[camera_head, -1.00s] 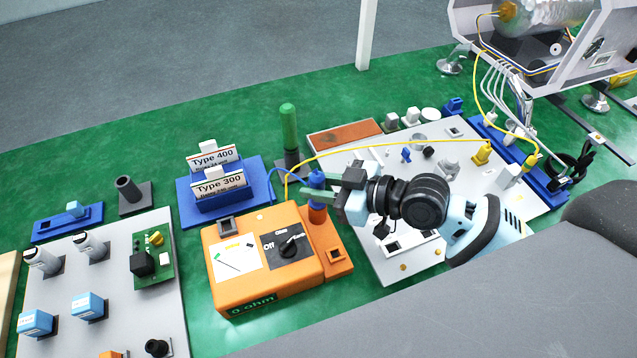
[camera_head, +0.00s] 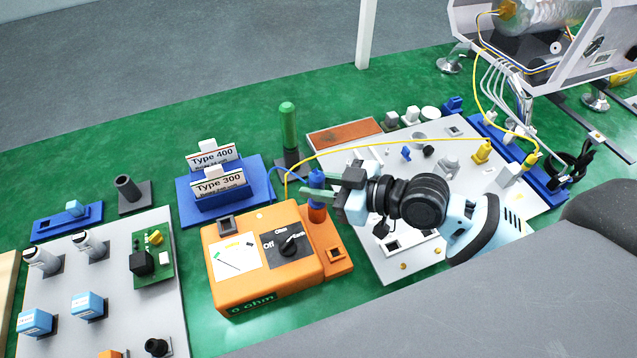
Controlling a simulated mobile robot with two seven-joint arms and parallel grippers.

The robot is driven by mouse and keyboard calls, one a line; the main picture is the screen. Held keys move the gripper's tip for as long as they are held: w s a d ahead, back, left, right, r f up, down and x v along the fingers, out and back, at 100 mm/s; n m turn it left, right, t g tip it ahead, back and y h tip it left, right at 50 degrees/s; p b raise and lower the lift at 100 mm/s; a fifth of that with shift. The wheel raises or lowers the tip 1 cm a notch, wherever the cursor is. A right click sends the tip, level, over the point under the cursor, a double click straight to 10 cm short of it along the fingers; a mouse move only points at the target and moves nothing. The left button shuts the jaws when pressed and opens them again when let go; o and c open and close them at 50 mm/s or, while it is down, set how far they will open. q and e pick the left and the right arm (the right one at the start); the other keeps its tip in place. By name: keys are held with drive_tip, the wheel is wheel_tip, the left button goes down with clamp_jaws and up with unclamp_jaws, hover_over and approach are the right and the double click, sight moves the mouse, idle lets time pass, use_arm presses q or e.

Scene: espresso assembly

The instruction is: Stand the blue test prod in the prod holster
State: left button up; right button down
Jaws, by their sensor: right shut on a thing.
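The blue test prod (camera_head: 316,179) stands about upright at the right side of the orange tester (camera_head: 262,262), over an upright orange socket (camera_head: 317,215). Its lower end is hidden, so I cannot tell how deep it sits. My right gripper (camera_head: 317,191) comes in from the right and is shut on the prod, just below its blue top. A blue cable (camera_head: 271,180) curves close to the prod. A dark upright tube (camera_head: 127,187) on a small base stands empty at the left; I cannot tell if it is the prod holster. My left gripper is not in view.
A blue stand (camera_head: 221,207) with Type 400 and Type 300 cards is behind the tester. A green-handled thing (camera_head: 288,126) stands upright in a dark holder. A yellow cable (camera_head: 380,142) arches behind my right gripper. Boards with parts lie on both sides.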

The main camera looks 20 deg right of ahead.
drive_tip(key=shift+f, duration=0.25)
drive_tip(key=c, duration=1.1)
unclamp_jaws()
drive_tip(key=shift+r, duration=0.1)
drive_tip(key=shift+s+d, duration=0.1)
drive_tip(key=shift+d, duration=0.05)
drive_tip(key=shift+v, duration=2.9)
drive_tip(key=shift+r, duration=0.1)
